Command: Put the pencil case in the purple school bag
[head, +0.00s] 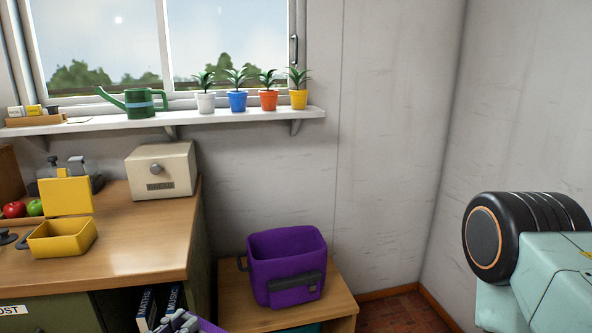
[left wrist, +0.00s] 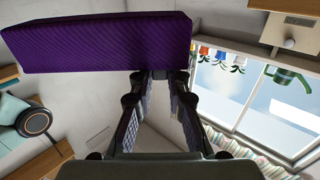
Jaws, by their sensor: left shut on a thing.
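The purple school bag (head: 287,285) stands upright and open at the top on a low wooden stand, with a front pocket and a handle at its left side. My left gripper (head: 180,322) shows at the bottom edge of the head view, in front of the counter and left of the bag. It is shut on the pencil case (head: 209,327), of which only a purple sliver shows there. In the left wrist view, the purple pencil case (left wrist: 105,42) sits at the fingertips of the left gripper (left wrist: 160,78). My right gripper is out of view.
The low wooden stand (head: 238,312) has bare room left of the bag. The counter (head: 140,230) holds an open yellow lunch box (head: 62,238) and a cream bread box (head: 162,170). Books (head: 147,308) stand in the counter's open compartment. Potted plants (head: 237,100) line the shelf above.

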